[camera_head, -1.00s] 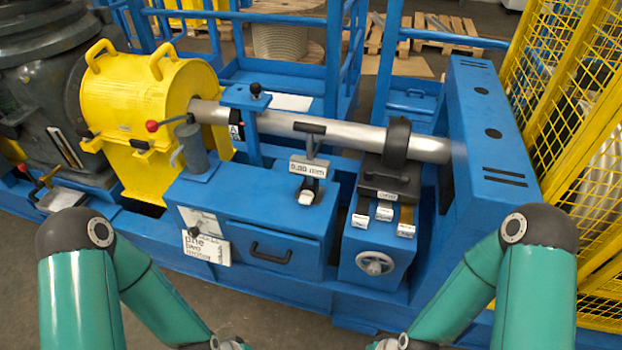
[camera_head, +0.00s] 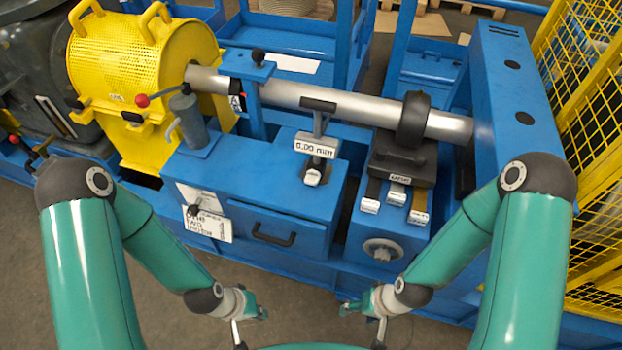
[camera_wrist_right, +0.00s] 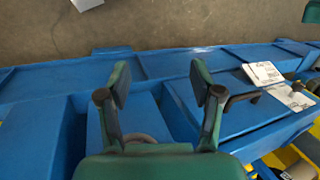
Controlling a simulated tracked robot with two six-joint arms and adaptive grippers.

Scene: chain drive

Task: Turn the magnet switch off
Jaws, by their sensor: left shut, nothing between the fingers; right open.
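No part is clearly labelled as the magnet switch. A stand with a small display (camera_head: 316,146) and a black T-shaped top sits on the blue box (camera_head: 260,180); a small pale piece (camera_head: 312,177) is at its foot. A round knob (camera_head: 383,250) is on the front of the smaller blue box to the right. My left gripper (camera_head: 262,312) is shut and empty, low in front of the machine. My right gripper (camera_head: 345,308) is open and empty, below and in front of the knob. In the right wrist view its fingers (camera_wrist_right: 160,95) are spread; a round rim behind them is partly hidden.
A steel shaft (camera_head: 300,96) runs from the yellow guard (camera_head: 140,80) to the blue housing (camera_head: 515,100). A red-tipped lever (camera_head: 143,100) and a drawer handle (camera_head: 273,238) stick out. Yellow mesh fencing (camera_head: 590,120) stands at right. The floor in front is clear.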

